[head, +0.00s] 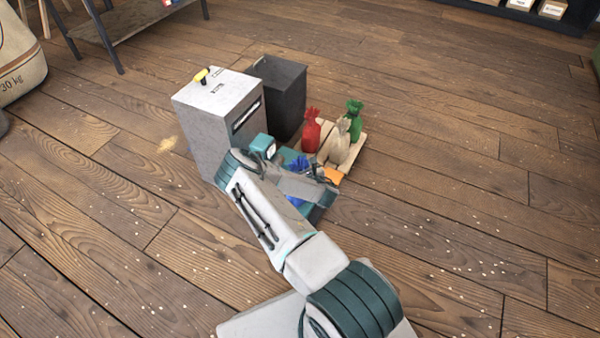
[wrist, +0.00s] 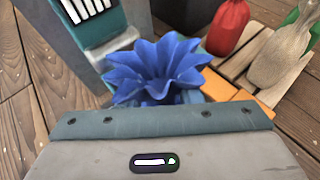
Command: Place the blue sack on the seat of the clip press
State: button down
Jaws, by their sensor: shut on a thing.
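My gripper (head: 303,180) is shut on the blue sack (head: 299,163), and my arm hides much of both in the head view. In the wrist view, the sack's flared blue top (wrist: 155,68) fills the middle just beyond the gripper body. The fingertips are hidden there. The teal clip press (head: 262,146) is beside the grey cabinet. A teal flat part (head: 317,213) shows under my gripper and the sack. Whether the sack touches it, I cannot tell. A teal part with a striped white label (wrist: 85,10) is close left of the sack in the wrist view.
A grey cabinet (head: 212,115) with a yellow knob and a dark bin (head: 279,95) stand behind. A wooden pallet (head: 352,150) at the right holds a red sack (head: 311,132), a beige sack (head: 340,143) and a green sack (head: 353,118). The floor at right is clear.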

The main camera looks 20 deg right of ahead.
jog(key=shift+w+f, duration=0.1)
jog(key=shift+f, duration=0.15)
jog(key=shift+f, duration=0.2)
jog(key=c, duration=1)
grip_release()
jog(key=shift+c, duration=0.2)
